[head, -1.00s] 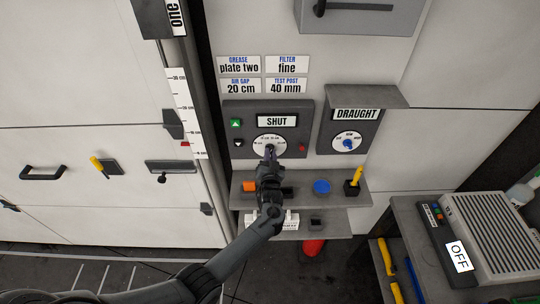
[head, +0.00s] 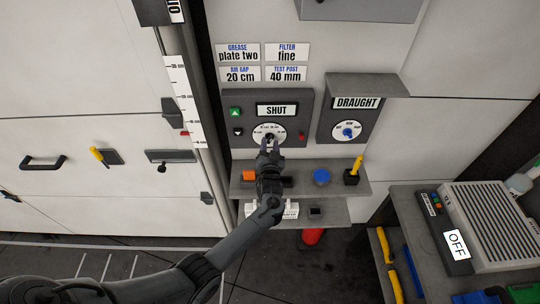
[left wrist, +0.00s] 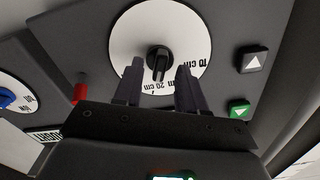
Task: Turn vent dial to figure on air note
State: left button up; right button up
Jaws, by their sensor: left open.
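The vent dial (head: 284,130) is a white round face with cm figures on the grey panel marked SHUT. It fills the top of the left wrist view (left wrist: 125,45), with a black knob (left wrist: 158,62) at its middle. The knob's ridge lines up roughly with the "20 cm" mark below it in that view. The air gap note (head: 240,75) reads 20 cm. My left gripper (head: 270,145) is open just in front of the dial. Its two fingers (left wrist: 157,85) stand apart on either side of the knob in the picture, with no clear contact. My right gripper is not in view.
The draught dial (head: 348,130) sits to the right under a hood. A shelf (head: 335,187) below holds a blue round item and a yellow-handled tool. A machine marked OFF stands lower right.

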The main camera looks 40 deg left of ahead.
pick_arm(q)
jog(key=v, duration=1)
jog(key=shift+s, duration=0.15)
